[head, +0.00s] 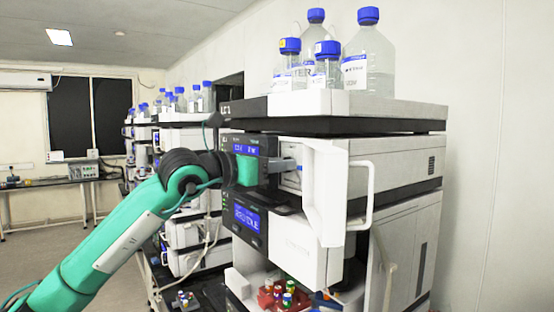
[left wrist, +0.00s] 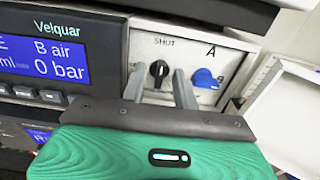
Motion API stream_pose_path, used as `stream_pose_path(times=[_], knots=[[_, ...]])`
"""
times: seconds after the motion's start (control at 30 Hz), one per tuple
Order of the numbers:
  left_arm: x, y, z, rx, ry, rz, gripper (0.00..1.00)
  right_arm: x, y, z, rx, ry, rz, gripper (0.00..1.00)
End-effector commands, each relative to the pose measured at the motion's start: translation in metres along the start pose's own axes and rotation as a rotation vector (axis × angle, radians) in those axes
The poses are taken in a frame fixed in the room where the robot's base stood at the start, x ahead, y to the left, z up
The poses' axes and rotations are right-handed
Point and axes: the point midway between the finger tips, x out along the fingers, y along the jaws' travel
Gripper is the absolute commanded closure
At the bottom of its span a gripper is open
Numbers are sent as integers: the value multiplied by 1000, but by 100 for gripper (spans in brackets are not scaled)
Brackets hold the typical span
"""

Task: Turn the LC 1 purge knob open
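In the left wrist view a black knob (left wrist: 158,73) sits on the pale pump panel under the word SHUT; I take it as the purge knob. A blue knob (left wrist: 206,79) is to its right, below the letter A. My left gripper (left wrist: 161,78) is open, with one finger on each side of the black knob; contact with it cannot be told. In the head view my left gripper (head: 284,165) reaches into the front of the nearest stack (head: 395,165), and its arm hides part of that front. The right gripper is out of view.
An open white door (head: 325,190) stands just right of my gripper. The display (left wrist: 52,50) reads "B air" and "0 bar". Blue-capped bottles (head: 368,62) stand on top. Small coloured-cap vials (head: 278,293) sit below. More stacks (head: 185,190) stand behind my arm; floor is free at left.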

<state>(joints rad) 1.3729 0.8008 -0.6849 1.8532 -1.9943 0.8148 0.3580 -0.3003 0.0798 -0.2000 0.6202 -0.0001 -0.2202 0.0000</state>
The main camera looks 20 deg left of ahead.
Motion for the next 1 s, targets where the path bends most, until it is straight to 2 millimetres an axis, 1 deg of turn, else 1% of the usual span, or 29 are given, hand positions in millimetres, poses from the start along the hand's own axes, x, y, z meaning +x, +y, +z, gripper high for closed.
stream_pose_path(times=[0.2,0.27,0.3,0.37,0.67,0.87,1.0], knots=[[0,0,0,0,0,0,70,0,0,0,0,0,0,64],[0,0,0,0,0,0,82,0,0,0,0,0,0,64],[0,0,0,0,0,0,90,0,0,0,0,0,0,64],[0,0,0,0,0,0,100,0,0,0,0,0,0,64],[0,0,-2,-13,0,0,100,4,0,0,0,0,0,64],[0,0,-4,-84,-2,0,100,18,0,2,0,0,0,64],[0,0,-6,-177,-2,-1,100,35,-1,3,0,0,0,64]])
